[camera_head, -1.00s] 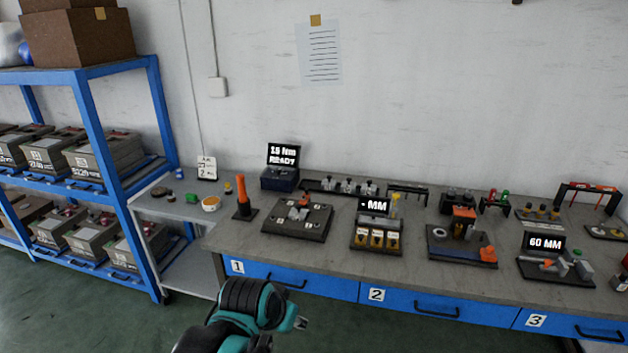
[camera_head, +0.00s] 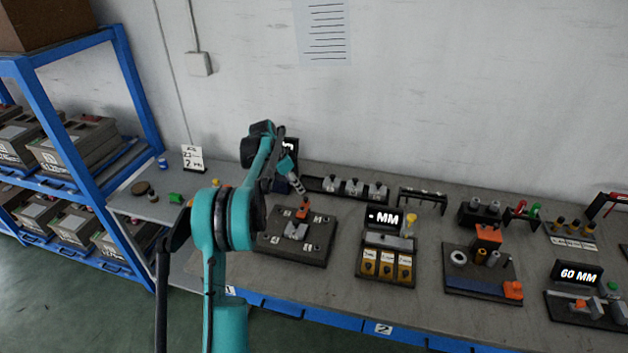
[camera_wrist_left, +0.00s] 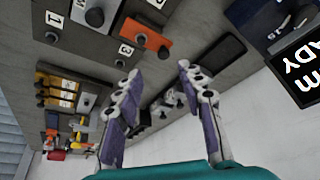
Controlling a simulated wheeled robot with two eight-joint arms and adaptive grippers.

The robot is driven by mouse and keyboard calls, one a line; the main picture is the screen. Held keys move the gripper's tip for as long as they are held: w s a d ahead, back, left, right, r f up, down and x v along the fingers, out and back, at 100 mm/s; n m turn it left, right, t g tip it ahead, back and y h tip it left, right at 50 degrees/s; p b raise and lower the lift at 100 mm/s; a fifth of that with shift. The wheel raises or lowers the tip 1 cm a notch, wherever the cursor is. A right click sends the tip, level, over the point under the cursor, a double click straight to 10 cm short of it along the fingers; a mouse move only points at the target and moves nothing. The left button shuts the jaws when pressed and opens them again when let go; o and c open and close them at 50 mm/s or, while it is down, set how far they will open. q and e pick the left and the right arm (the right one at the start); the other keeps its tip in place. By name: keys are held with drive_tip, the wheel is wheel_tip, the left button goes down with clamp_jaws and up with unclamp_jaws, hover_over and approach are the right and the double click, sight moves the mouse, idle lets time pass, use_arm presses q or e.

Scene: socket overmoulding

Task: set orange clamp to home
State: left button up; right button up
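An orange clamp-like part (camera_head: 303,209) stands at the back of the dark numbered plate (camera_head: 268,243), behind a grey metal piece (camera_head: 296,230). In the left wrist view it is an orange bar (camera_wrist_left: 145,36) with dark round ends, beside the "3" label. My left gripper (camera_head: 296,183) is above and behind the plate, near the dark display box. In the left wrist view its two fingers (camera_wrist_left: 160,72) are spread with nothing between them, apart from the orange bar. My right gripper is not in view.
To the right stand a fixture with yellow bins (camera_head: 367,280) and a board with other orange parts (camera_head: 487,235). A dark rack (camera_head: 345,187) with grey pieces lies behind the plate. The display box (camera_wrist_left: 283,25) is close to my left gripper. Blue shelving (camera_head: 130,80) is at left.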

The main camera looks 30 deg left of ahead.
sight(305, 199)
use_arm(q)
drive_tip(key=b+x, duration=0.1)
drive_tip(key=x, duration=0.3)
drive_tip(key=b+x, duration=0.1)
drive_tip(key=x, duration=0.3)
drive_tip(key=shift+w+a, duration=0.2)
clamp_jaws()
